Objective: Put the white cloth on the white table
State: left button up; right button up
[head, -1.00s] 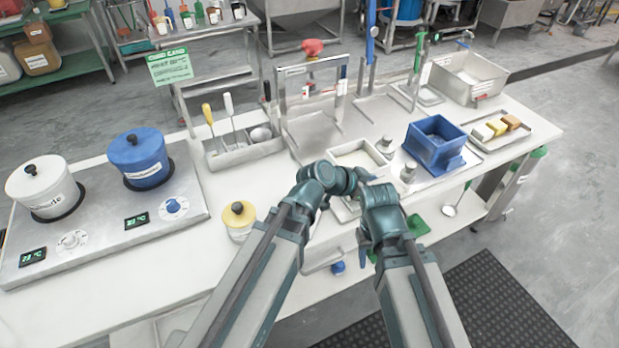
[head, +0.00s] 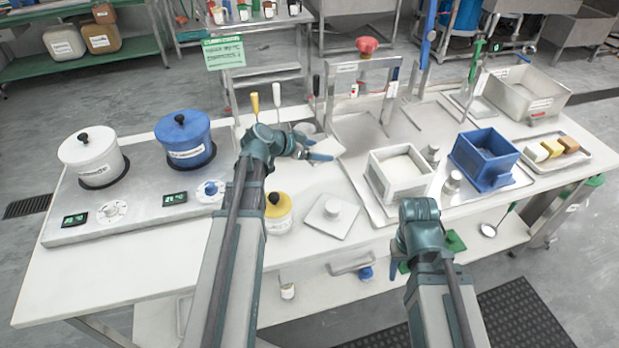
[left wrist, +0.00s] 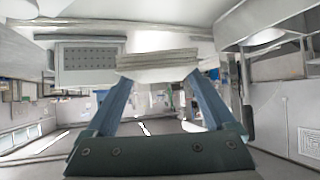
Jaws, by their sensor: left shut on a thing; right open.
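My left gripper (head: 312,152) is shut on the white cloth (head: 327,149), a flat pale piece. In the head view it is over the middle of the white table (head: 315,250), near the utensil tray. In the left wrist view the cloth (left wrist: 157,62) shows as a layered, folded edge between the two blue fingertips. I cannot tell whether it touches the table. My right gripper (head: 403,263) is open near the front edge of the table, and its fingers are partly hidden by the wrist.
A square white lid with a knob (head: 331,214) lies near a yellow-lidded jar (head: 279,213). A white box (head: 399,175) and a blue box (head: 484,160) stand to the right. A two-pot stove (head: 145,190) fills the left end.

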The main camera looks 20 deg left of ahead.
pick_arm(q)
jog(key=shift+n+t+y, duration=0.3)
jog(key=shift+n, duration=0.1)
jog(key=a+f+b, duration=0.1)
jog(key=f+b, duration=0.2)
jog(key=a+f+b, duration=0.2)
jog(key=f+b, duration=0.2)
jog(key=a+f+b, duration=0.1)
jog(key=f+b, duration=0.2)
jog(key=f, duration=0.1)
jog(key=shift+w+a+b, duration=0.2)
jog(key=shift+b, duration=0.15)
jog(key=shift+r, duration=0.15)
jog(key=o, duration=1)
jog(key=shift+o, duration=0.2)
jog(key=p+v, duration=0.6)
jog(key=v, duration=0.5)
jog(key=shift+r+p, duration=0.15)
jog(key=shift+p, duration=0.25)
jog(key=shift+s+a+r, duration=0.15)
jog(key=shift+s+a, duration=0.1)
jog(key=shift+s, duration=0.05)
